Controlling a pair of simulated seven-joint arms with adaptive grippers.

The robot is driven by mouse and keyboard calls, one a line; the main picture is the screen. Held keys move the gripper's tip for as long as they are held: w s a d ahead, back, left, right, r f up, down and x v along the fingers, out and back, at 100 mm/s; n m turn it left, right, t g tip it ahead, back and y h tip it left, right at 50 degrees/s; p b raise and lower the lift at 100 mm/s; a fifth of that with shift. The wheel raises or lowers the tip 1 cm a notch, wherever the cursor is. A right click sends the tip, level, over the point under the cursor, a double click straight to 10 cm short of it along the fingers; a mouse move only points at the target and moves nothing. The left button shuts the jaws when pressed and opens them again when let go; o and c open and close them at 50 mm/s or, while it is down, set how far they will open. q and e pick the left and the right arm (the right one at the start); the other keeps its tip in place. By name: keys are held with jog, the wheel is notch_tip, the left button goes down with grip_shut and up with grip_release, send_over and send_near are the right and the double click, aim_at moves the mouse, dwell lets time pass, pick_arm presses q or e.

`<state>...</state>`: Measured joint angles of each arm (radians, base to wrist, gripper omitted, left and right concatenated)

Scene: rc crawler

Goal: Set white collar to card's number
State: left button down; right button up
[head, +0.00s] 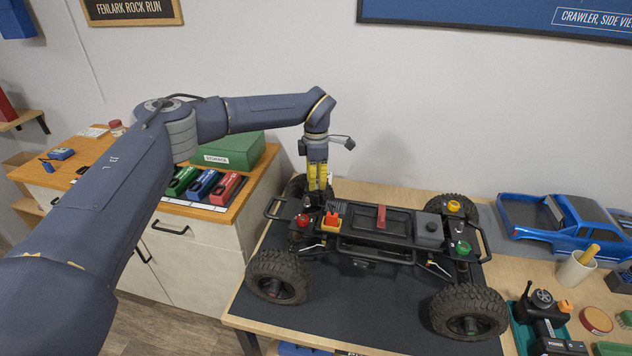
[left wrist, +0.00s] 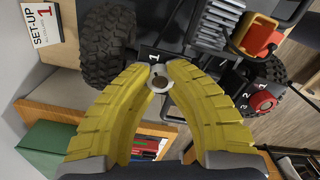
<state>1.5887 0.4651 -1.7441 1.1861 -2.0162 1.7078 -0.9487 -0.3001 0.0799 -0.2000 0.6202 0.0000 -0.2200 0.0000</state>
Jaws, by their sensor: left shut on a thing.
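My left gripper (head: 317,187) reaches down to the crawler (head: 368,222) at its far left corner. In the left wrist view its yellow fingertips (left wrist: 160,78) are closed on the white collar (left wrist: 160,85), one from each side. A white number 1 shows on the black plate just beyond the collar. Other marks around it are hidden by the fingers. The set-up card (left wrist: 42,22) at the upper left carries a large red 1. The white collar is hidden behind the gripper in the head view. My right gripper is not in view.
A red collar (left wrist: 262,101) with white numbers sits nearby on the crawler. Yellow (head: 453,206) and green (head: 463,248) collars are at its other end. An orange-red block (head: 331,219) stands close to my gripper. The dark mat (head: 365,310) in front is clear.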

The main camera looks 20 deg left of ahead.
aim_at(317, 182)
pick_arm(q)
jog(key=n, duration=1.1)
jog(key=shift+n, duration=0.4)
jog(key=n, duration=1)
jog(key=shift+n, duration=0.7)
jog(key=c, duration=1.1)
grip_release()
jog(key=r, duration=1.2)
jog(key=shift+s+d, duration=0.1)
jog(key=shift+d, duration=0.15)
